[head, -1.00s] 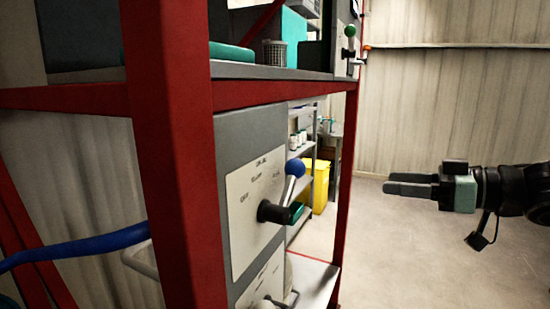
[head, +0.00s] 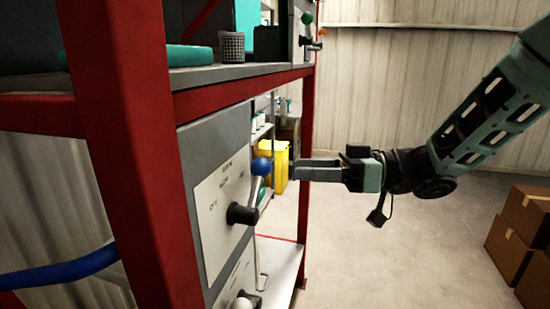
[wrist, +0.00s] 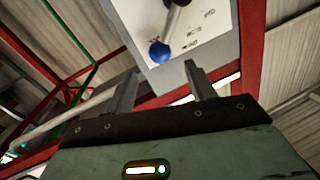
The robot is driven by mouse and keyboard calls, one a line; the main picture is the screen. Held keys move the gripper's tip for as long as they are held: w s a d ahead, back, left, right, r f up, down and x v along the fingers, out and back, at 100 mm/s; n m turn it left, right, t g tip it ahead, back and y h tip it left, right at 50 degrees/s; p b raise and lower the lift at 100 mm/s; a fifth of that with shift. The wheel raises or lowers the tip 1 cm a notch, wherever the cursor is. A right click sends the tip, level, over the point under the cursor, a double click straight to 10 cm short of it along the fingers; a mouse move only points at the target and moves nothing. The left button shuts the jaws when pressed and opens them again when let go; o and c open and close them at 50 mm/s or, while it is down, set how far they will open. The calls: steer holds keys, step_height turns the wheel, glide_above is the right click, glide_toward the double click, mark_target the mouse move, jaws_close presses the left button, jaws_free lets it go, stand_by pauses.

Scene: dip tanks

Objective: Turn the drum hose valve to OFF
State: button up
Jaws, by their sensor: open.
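The valve with a blue ball-tipped lever (head: 261,167) sits on a grey box with a white label plate (head: 218,207) inside the red rack. Its black hub (head: 242,214) sticks out, and the lever points up and to the right. The label words are too small to read surely. My gripper (head: 296,170) is open and empty, to the right of the blue ball and apart from it. In the wrist view the blue ball (wrist: 160,53) shows beyond and between the open fingers (wrist: 160,82), with the plate behind it.
The red rack post (head: 130,150) stands at the left, near a blue hose (head: 62,272). A second valve with a pale knob (head: 243,303) is below. A shelf above holds a mesh cup (head: 232,48) and a green-knobbed lever (head: 307,18). Cardboard boxes (head: 525,225) stand at right; floor between is clear.

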mark_target(252, 189)
steer(key=a+p, duration=0.1)
steer(key=a, duration=0.5)
steer(key=shift+w+p, duration=0.3)
steer(key=shift+w, duration=0.15)
steer(key=shift+a, duration=0.1)
